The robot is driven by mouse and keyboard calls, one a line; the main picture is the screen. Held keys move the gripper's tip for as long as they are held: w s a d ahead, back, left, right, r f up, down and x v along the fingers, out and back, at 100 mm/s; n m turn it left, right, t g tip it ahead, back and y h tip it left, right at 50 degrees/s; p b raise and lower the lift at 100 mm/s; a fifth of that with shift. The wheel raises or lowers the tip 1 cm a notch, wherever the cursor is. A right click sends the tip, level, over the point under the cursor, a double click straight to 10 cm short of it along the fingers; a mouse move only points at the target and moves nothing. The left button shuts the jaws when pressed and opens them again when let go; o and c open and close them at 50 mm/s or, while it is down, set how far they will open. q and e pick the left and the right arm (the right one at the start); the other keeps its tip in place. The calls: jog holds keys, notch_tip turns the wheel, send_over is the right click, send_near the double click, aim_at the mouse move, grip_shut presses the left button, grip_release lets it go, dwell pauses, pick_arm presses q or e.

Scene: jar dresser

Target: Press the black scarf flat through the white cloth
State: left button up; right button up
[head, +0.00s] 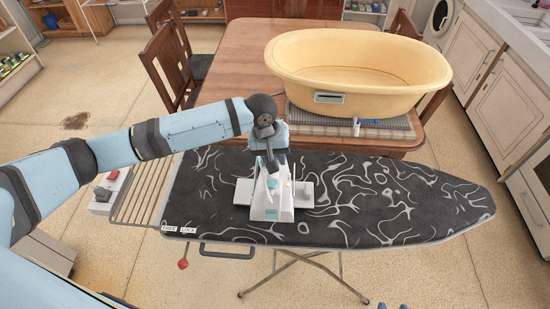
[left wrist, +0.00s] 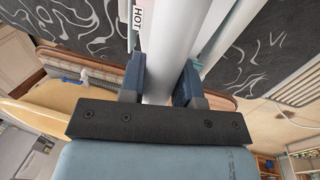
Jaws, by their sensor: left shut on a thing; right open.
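A white iron with teal parts (head: 268,203) is over the middle of the ironing board (head: 390,200). My left gripper (head: 268,150) is shut on its handle from above; in the left wrist view, its dark fingers stand on both sides of the white handle (left wrist: 170,50), beside a "HOT" label. The white cloth (head: 303,195) shows as small pale patches on either side of the iron; the rest is hidden under it. I cannot tell whether the iron touches the cloth. The black scarf cannot be told from the black, white-patterned board cover.
A wooden table (head: 240,60) behind the board holds a large yellow tub (head: 350,95) on a mat, with a small blue-and-white item beside it. A wire rack (head: 145,190) extends from the board's left end. The board's right half is clear.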

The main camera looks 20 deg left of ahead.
pick_arm(q)
jog(key=shift+d+r, duration=0.1)
jog(key=shift+r, duration=2.6)
